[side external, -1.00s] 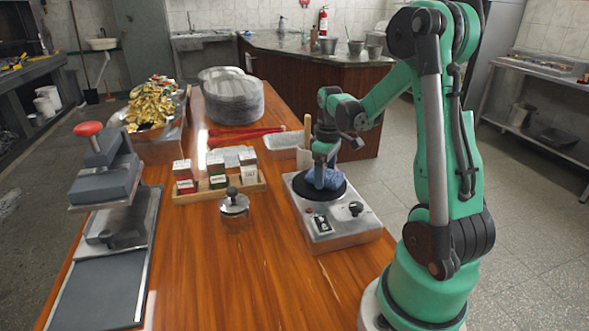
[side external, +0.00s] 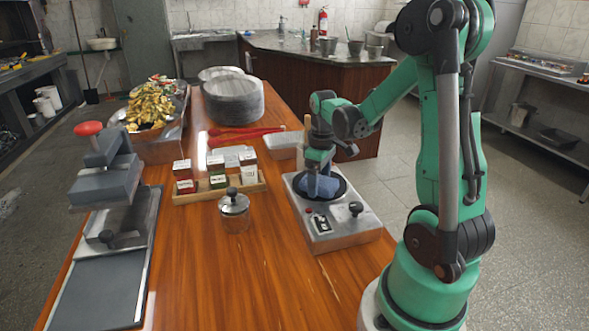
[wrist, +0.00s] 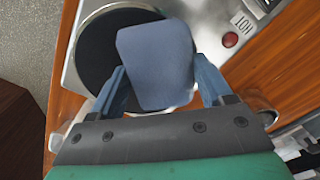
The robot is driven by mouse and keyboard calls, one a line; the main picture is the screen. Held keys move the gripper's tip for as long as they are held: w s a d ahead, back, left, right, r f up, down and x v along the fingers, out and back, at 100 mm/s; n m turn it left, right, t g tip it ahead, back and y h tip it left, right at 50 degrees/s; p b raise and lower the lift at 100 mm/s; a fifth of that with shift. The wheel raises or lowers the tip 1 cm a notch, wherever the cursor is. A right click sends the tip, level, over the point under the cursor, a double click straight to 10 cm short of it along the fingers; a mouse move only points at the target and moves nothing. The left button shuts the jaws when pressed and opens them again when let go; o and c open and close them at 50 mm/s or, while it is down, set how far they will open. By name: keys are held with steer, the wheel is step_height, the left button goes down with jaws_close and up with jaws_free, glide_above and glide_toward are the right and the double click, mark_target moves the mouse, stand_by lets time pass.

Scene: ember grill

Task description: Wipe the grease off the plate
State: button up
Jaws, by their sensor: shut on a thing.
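The plate is a round black disc (side external: 341,193) on top of a silver hotplate unit (side external: 328,230) with a red light and a black knob. In the wrist view the plate (wrist: 92,50) shows its dark face and pale rim, partly covered. My gripper (side external: 320,180) is over the plate, pointing down, shut on a blue cloth (side external: 318,187). In the wrist view the cloth (wrist: 155,65) sits between the two fingers and hides the plate's right part. It appears to be at the plate's surface; I cannot tell whether it touches. No grease can be made out.
A lidded glass jar (side external: 234,212) stands left of the hotplate. A wooden rack of small boxes (side external: 218,190) is behind it. A press with a red knob (side external: 103,175) stands at the left. The wooden table's front middle (side external: 220,285) is clear.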

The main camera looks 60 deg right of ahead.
steer(key=shift+w+d, duration=2.75)
steer(key=shift+s+a+f, duration=0.15)
steer(key=shift+s+a, duration=0.75)
steer(key=shift+a, duration=0.05)
steer(key=shift+s+a, duration=2.65)
steer(key=shift+d+r, duration=0.1)
steer(key=shift+r, duration=4.05)
steer(key=shift+w, duration=0.1)
